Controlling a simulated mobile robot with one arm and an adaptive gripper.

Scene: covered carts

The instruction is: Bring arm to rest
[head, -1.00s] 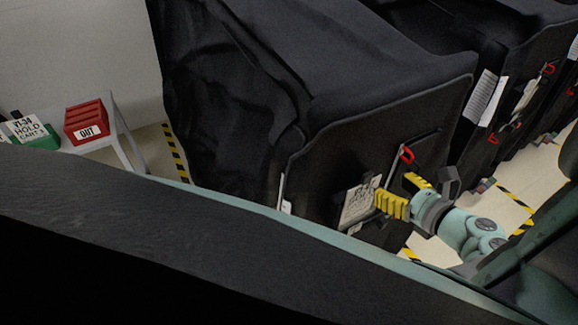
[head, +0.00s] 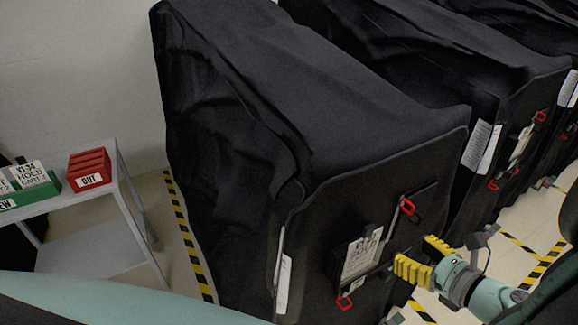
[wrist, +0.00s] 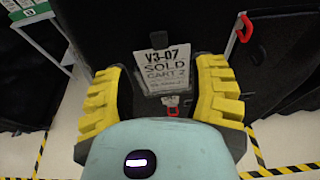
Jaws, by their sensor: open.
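My gripper (head: 424,258) has yellow ribbed fingers and is open and empty. In the head view it is at the lower right, in front of the near covered cart (head: 385,175). In the wrist view its two fingers (wrist: 163,95) are spread apart. A tag reading "V3-07 SOLD CART 2" (wrist: 166,58) shows between and beyond them on the cart's front. The same tag (head: 362,256) hangs left of my gripper in the head view. I cannot tell the exact gap between the fingertips and the cart. Part of my arm is cut off at the right edge.
Red clips (head: 408,206) are on the cart's front. More black covered carts (head: 480,75) stand to the right. A grey side table (head: 95,252) at left holds a red "OUT" box (head: 89,167) and a green box (head: 30,190). Yellow-black tape (head: 188,240) marks the floor.

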